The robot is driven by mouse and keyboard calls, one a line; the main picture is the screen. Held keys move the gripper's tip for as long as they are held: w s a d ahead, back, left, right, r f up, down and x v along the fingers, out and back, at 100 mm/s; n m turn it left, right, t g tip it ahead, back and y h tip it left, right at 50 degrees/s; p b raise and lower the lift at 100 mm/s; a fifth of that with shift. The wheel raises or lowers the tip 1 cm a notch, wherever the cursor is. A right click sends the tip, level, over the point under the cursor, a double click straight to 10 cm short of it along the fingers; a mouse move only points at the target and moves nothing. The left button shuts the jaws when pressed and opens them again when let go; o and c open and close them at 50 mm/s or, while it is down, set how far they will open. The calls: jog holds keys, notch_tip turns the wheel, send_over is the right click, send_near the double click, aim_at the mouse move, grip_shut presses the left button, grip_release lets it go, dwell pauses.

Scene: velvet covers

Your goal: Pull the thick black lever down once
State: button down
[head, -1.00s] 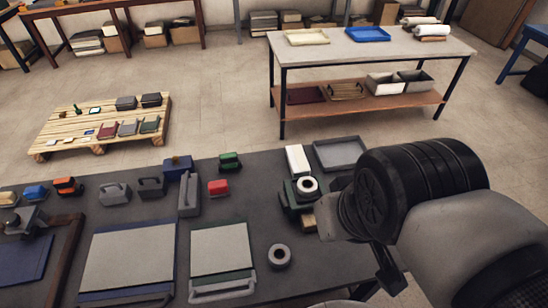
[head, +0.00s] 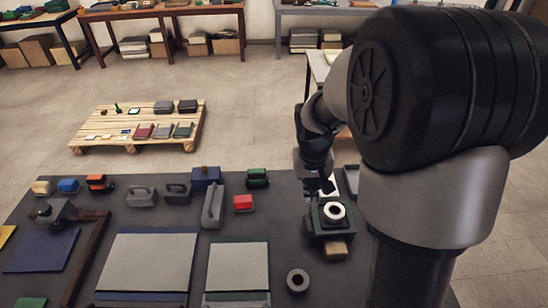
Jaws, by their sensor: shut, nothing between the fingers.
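No thick black lever can be made out clearly in the head view. My gripper (head: 316,168) is small and dark in the picture, pointing down at the back right of the dark table. It is shut and empty. It is just behind or above a dark green block-like device (head: 330,222) with a white ring (head: 334,212) on its front; I cannot tell whether they touch. My arm covers the table's right side, and the gripper hides part of what stands behind the device.
The dark table (head: 150,215) holds several small boxes, a red block (head: 243,203), two flat panels and a loose grey ring (head: 297,281). A clamp-like tool (head: 57,210) stands at left beside a brown bar (head: 88,250). A pallet (head: 140,125) lies on the floor beyond.

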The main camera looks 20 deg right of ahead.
jog(key=shift+w+d+f, duration=0.1)
jog(key=shift+w+f, duration=0.3)
jog(key=shift+f, duration=0.25)
jog(key=b, duration=0.4)
send_over(309, 225)
jog(key=f, duration=1.2)
jog(key=shift+w+a+f, duration=0.15)
jog(key=shift+a, duration=0.1)
jog(key=shift+s+f+b, duration=0.35)
jog(key=shift+f, duration=0.3)
jog(key=shift+d, duration=0.1)
